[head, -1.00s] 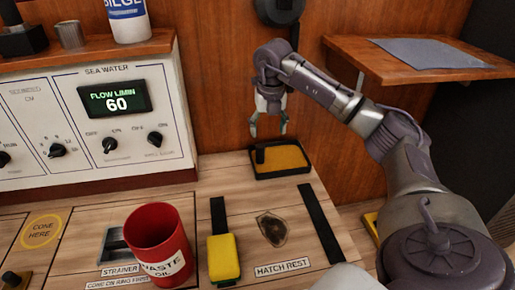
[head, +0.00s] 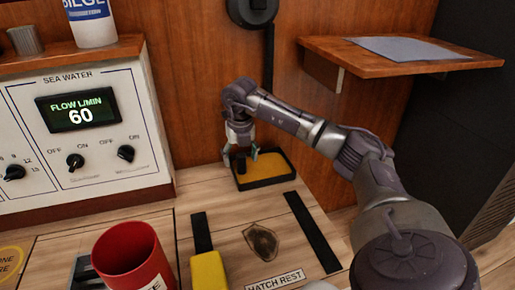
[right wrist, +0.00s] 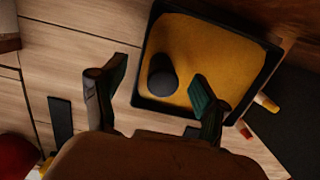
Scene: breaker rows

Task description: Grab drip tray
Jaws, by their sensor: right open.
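The drip tray (head: 275,172) is a shallow black-rimmed tray with a yellow inside, on the wooden counter near the back wall. In the right wrist view the tray (right wrist: 207,55) fills the upper middle, and a dark upright post or knob (right wrist: 162,76) stands at its left part. My right gripper (head: 241,156) is at the tray's left side in the head view. In the right wrist view the gripper (right wrist: 155,95) is open, with one finger left of the tray and the other over its yellow inside; the dark post lies between them. My left gripper is not in view.
A red waste oil can (head: 132,258) and a yellow block (head: 208,270) on a black strap stand in front. The sea water panel (head: 85,125) is to the left. A wooden shelf (head: 385,60) juts out at the upper right.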

